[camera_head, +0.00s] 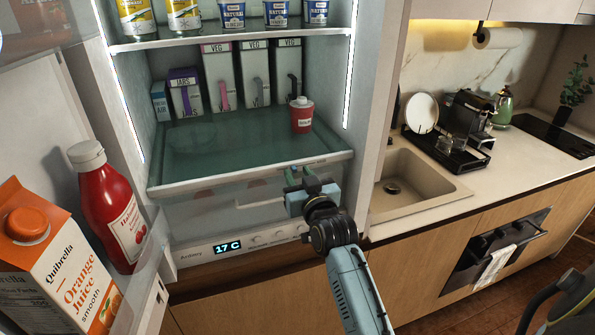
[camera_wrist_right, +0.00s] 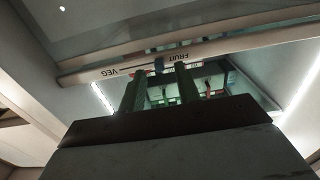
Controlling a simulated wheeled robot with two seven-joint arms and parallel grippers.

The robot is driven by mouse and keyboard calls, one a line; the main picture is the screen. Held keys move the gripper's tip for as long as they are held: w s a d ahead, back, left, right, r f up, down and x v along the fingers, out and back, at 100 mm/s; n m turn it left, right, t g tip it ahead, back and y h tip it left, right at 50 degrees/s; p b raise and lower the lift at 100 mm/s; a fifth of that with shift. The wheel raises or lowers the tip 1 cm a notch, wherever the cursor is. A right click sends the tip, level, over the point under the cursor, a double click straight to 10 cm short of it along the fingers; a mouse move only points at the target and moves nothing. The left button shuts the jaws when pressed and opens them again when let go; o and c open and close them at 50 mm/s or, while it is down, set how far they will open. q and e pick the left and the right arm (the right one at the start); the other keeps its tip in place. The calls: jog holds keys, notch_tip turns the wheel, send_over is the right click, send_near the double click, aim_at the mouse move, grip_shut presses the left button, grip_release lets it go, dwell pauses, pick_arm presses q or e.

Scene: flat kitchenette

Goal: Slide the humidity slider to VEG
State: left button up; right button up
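My right gripper (camera_head: 300,172) is raised at the front edge of the lowest fridge shelf (camera_head: 215,182), towards its right end. It is open, and its two dark green fingers point at the strip. In the right wrist view the gripper (camera_wrist_right: 159,88) has a gap between its fingers. A small dark blue slider tab (camera_wrist_right: 158,66) sits on the strip, seen through that gap. The upside-down label VEG (camera_wrist_right: 116,73) is to the left of the tab and FRUIT (camera_wrist_right: 176,56) is just above right. Contact between fingers and tab cannot be told. In the head view the tab is hidden.
A red lidded cup (camera_head: 302,117) and several VEG and JARS boxes (camera_head: 222,78) stand above the shelf. A clear drawer (camera_head: 225,205) and the 17 C display (camera_head: 228,247) lie below. The open door holds ketchup (camera_head: 108,210) and orange juice (camera_head: 55,265) at left.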

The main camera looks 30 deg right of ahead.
jog(key=shift+w+d, duration=0.1)
jog(key=shift+w, duration=0.5)
grip_shut()
